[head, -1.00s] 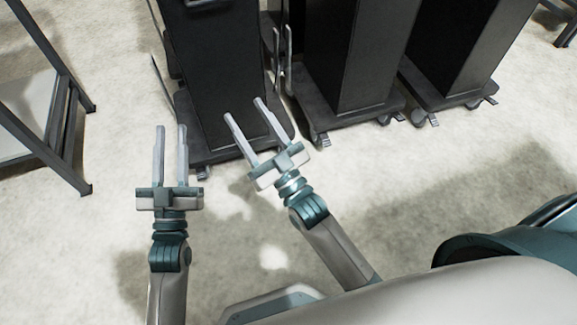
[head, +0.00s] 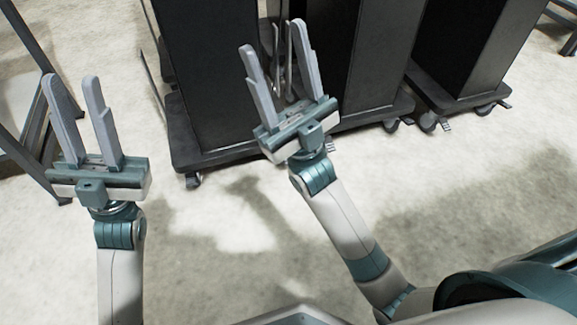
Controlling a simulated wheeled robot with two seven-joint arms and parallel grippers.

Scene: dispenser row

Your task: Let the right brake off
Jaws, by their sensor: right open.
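The nearest black dispenser (head: 205,75) stands on a dark wheeled base (head: 218,152). Its front left caster (head: 193,181) shows at the base's corner; its front right corner is hidden behind my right gripper. Small grey pedals (head: 445,126) show by the casters of the far right dispenser. I cannot tell which pedal is the right brake. My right gripper (head: 272,38) is open and empty, fingers pointing up the picture, in front of the gap between the first two dispensers. My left gripper (head: 70,79) is open and empty, left of the nearest dispenser.
A middle dispenser (head: 362,60) and a right dispenser (head: 460,50) stand in a row on wheeled bases. A dark metal frame (head: 25,140) stands at the left edge, partly behind my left gripper. The pale floor (head: 225,225) in front is clear.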

